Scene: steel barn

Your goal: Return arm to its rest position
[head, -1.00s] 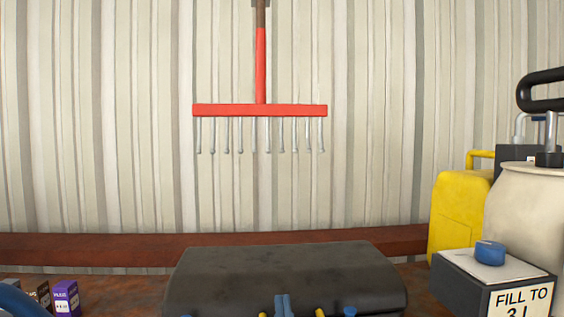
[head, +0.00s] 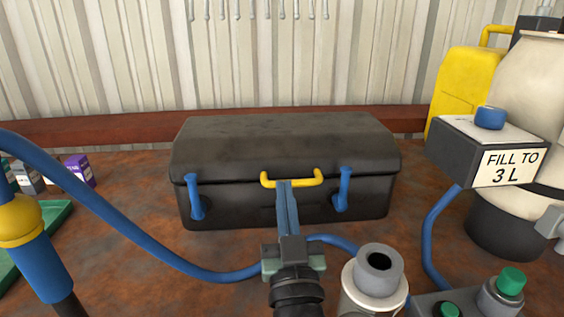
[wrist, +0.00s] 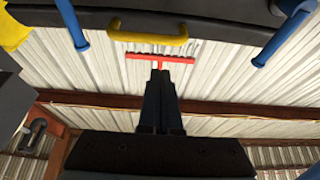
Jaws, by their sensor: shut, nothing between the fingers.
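My gripper (head: 285,185) is shut and empty. Its two blue fingers are together and point up and forward in front of the dark case. Their tips overlap the case's yellow handle (head: 315,180) in the head view; I cannot tell whether they touch it. In the wrist view my gripper (wrist: 160,75) also shows shut, with the handle (wrist: 147,36) apart from its fingertips in the picture. The black case (head: 285,140) stands on the bench with its lid down and a blue latch (head: 343,188) on each side of the handle.
A blue hose (head: 130,225) crosses the left front. A box labelled "FILL TO 3 L" (head: 465,150), a cream tank (head: 526,85) and a yellow canister (head: 465,85) stand right. Small cartons (head: 78,170) and a green tray (head: 40,240) are left. Bare bench (head: 120,190) lies beside the case.

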